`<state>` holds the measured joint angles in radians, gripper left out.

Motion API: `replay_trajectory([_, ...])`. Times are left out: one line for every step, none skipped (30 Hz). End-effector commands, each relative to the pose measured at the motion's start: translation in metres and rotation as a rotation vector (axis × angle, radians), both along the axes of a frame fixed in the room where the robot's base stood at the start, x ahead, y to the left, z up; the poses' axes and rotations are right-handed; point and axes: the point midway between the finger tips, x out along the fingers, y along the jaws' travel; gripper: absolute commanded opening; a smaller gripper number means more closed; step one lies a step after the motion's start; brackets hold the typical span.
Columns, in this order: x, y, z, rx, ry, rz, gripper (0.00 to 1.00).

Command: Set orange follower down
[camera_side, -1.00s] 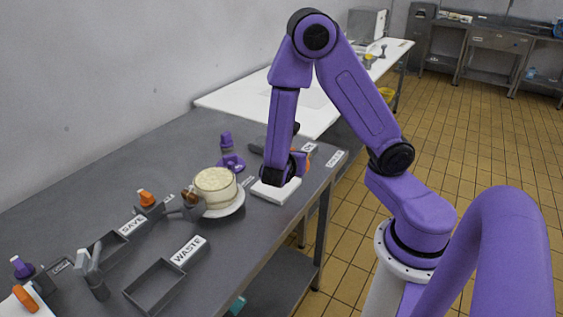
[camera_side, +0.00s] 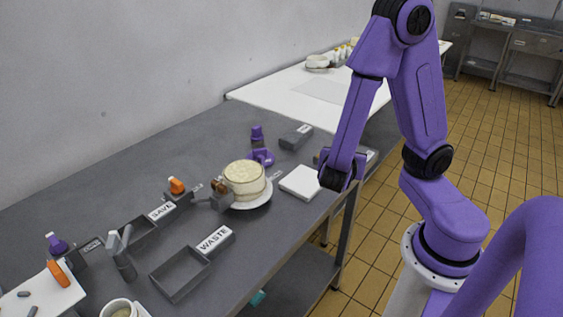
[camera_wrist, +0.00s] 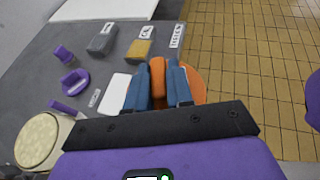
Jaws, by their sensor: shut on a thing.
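The orange follower, with an upright grip (camera_wrist: 157,80) and a round orange disc (camera_wrist: 198,84), is between the blue fingers of my gripper (camera_wrist: 157,88) in the wrist view. The gripper is shut on its grip part, and the fingers cover much of the disc. In the side view my gripper (camera_side: 342,172) is just right of a white square pad (camera_side: 302,182), near the table's right edge. The follower cannot be made out there. The pad also shows in the wrist view (camera_wrist: 115,92), left of the fingers.
A pale round block (camera_side: 245,176) on a white plate stands left of the pad. Behind it are a purple piece (camera_side: 260,157) and a grey box (camera_side: 297,137). A yellow-topped box (camera_wrist: 139,49) lies beyond the fingers. An open tray marked WASTE (camera_side: 180,273) is nearer the front.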

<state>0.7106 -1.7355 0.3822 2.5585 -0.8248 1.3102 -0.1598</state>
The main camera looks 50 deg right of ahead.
Motion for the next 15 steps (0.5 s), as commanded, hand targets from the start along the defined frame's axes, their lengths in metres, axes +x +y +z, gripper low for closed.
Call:
replay_trajectory([-0.003,-0.002,-0.001,-0.001,-0.001,-0.028,0.0])
replay_trajectory([-0.006,-0.003,-0.002,-0.001,0.0,-0.054,0.0])
replay_trajectory([-0.011,-0.004,-0.004,-0.002,0.001,-0.095,0.0])
replay_trajectory([-0.015,-0.006,-0.005,-0.003,0.002,-0.133,0.0])
replay_trajectory([-0.02,-0.007,-0.007,-0.003,0.002,-0.178,0.0])
replay_trajectory([-0.028,-0.009,-0.009,-0.004,0.001,-0.246,0.0])
replay_trajectory([-0.034,-0.01,-0.011,-0.004,0.002,-0.301,0.0])
replay_trajectory([-0.04,-0.01,-0.014,-0.004,0.002,-0.359,0.0])
replay_trajectory([-0.05,-0.009,-0.017,-0.004,0.001,-0.441,0.0])
replay_trajectory([-0.056,-0.008,-0.019,-0.003,0.0,-0.502,0.0])
replay_trajectory([-0.063,-0.006,-0.021,-0.004,0.002,-0.565,0.0])
replay_trajectory([-0.071,-0.003,-0.023,-0.004,0.0,-0.648,0.0])
replay_trajectory([-0.077,0.0,-0.025,-0.003,0.0,-0.711,0.0])
replay_trajectory([-0.083,0.004,-0.027,-0.004,0.0,-0.773,0.0])
replay_trajectory([-0.09,0.01,-0.029,-0.003,0.001,-0.857,0.0])
